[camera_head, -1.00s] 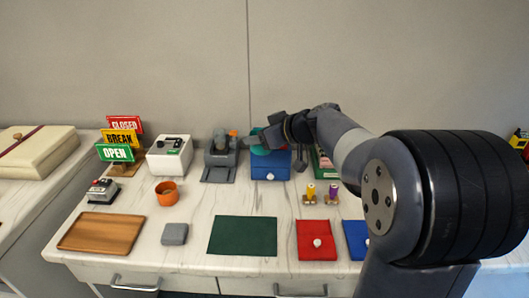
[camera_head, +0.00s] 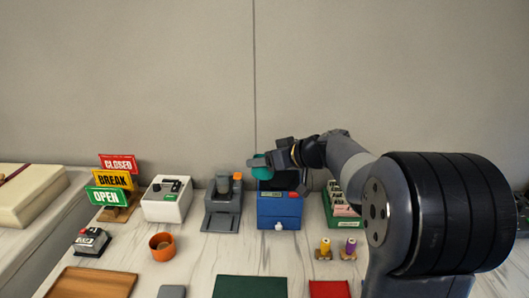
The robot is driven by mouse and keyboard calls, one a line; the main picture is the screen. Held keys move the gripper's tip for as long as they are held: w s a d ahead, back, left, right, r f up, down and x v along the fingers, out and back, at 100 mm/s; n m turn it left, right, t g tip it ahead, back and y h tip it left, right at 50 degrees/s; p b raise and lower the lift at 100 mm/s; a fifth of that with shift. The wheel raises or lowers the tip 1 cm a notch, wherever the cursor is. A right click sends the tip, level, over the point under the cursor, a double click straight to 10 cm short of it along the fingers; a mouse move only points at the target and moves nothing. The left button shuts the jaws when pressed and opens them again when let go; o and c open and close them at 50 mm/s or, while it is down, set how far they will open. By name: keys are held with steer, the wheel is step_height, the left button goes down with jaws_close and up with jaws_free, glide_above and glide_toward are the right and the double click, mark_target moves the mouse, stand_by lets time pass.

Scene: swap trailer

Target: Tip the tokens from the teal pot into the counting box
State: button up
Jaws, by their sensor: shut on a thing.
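The teal pot (camera_head: 262,172) is in my gripper (camera_head: 262,163), which is shut on it. The arm reaches in from the right and hides part of the pot. The pot is above the back left of a blue box (camera_head: 279,208) with a white knob and a small green label. I take this blue box for the counting box, but its label is too small to read. No tokens can be made out, and the pot's inside is not visible.
A grey device (camera_head: 222,208) stands left of the blue box, and a green tray (camera_head: 343,215) with cards stands right. Further left are a white box (camera_head: 167,199), an orange cup (camera_head: 162,246) and stacked signs (camera_head: 117,182). Two small spools (camera_head: 323,250) stand in front.

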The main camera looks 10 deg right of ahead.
steer(key=shift+w+d+f+m+g+y+p, duration=0.1)
steer(key=shift+f+m+g+y+p, duration=0.2)
steer(key=shift+m+y+p, duration=1.15)
steer(key=shift+d+f+m+g+y+p, duration=0.15)
steer(key=shift+m+g+p, duration=0.25)
steer(key=shift+p, duration=2.2)
steer(key=m+y+p, duration=0.1)
steer(key=p, duration=0.1)
steer(key=f+m+p, duration=0.1)
steer(key=p, duration=0.2)
steer(key=d+m+y+p, duration=0.1)
steer(key=m+p, duration=0.1)
steer(key=shift+w+f+y+p, duration=0.15)
steer(key=shift+w+y+p, duration=0.15)
steer(key=shift+w, duration=0.05)
steer(key=shift+f, duration=0.15)
steer(key=shift+w+d+f+m+y+b, duration=0.15)
steer(key=shift+f+m+y+b, duration=0.1)
steer(key=shift+m+y+b, duration=0.3)
steer(key=shift+w+d+m+t+y+b, duration=0.1)
steer(key=shift+d+m+t+y+b, duration=0.15)
steer(key=shift+m+b, duration=0.35)
steer(key=shift+w+d+m+t+y+b, duration=0.1)
steer(key=shift+m+t+b, duration=0.3)
steer(key=shift+m, duration=0.3)
steer(key=shift+w+d+r+m+y, duration=0.15)
steer(key=shift+r+m+y, duration=0.25)
steer(key=shift+r+m, duration=0.35)
